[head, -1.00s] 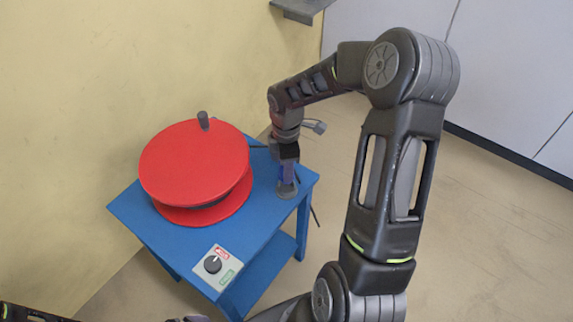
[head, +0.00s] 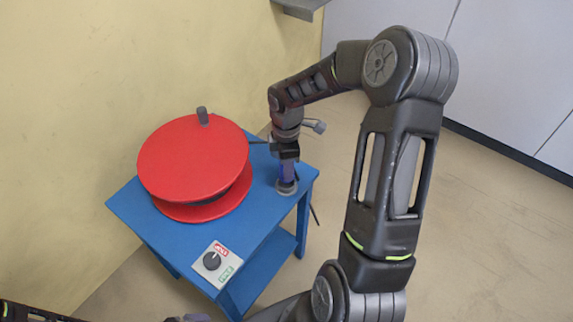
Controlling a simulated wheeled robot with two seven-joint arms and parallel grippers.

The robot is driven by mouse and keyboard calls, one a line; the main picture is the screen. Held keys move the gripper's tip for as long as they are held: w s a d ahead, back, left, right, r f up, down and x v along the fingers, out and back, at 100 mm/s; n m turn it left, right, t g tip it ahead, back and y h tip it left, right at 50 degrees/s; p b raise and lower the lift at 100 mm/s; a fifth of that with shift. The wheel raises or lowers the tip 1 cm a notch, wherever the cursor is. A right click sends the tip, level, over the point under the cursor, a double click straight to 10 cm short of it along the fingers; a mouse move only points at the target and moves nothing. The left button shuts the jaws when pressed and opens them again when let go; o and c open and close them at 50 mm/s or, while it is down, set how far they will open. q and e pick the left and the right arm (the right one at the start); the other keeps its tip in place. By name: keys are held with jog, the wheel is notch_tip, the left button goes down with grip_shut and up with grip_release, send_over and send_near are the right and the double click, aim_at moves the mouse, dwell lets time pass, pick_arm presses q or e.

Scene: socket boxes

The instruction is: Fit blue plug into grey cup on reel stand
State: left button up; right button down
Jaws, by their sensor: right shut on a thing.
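The blue plug (head: 287,171) is upright below my right gripper (head: 286,157), which is shut on it. The plug's lower end is at the grey cup (head: 287,188), near the right corner of the blue reel stand (head: 262,218). The plug looks lined up with the cup. I cannot tell how deep it sits, as the cup's inside is hidden. My left gripper is not in view; only a bit of my left arm shows at the bottom left.
A red reel (head: 192,158) with a dark handle fills the stand's left part. A control plate with a black knob (head: 212,261) is at the front corner. A dark cable (head: 314,213) hangs by the right edge. A yellow wall (head: 90,100) is close behind.

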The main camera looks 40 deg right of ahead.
jog(key=shift+f+b, duration=0.6)
jog(key=shift+f, duration=0.3)
jog(key=shift+f, duration=0.15)
jog(key=shift+f+b, duration=0.5)
jog(key=c, duration=0.8)
grip_release()
jog(key=shift+c, duration=0.2)
jog(key=shift+r, duration=0.15)
notch_tip(320, 180, up, 8)
jog(key=shift+f, duration=0.2)
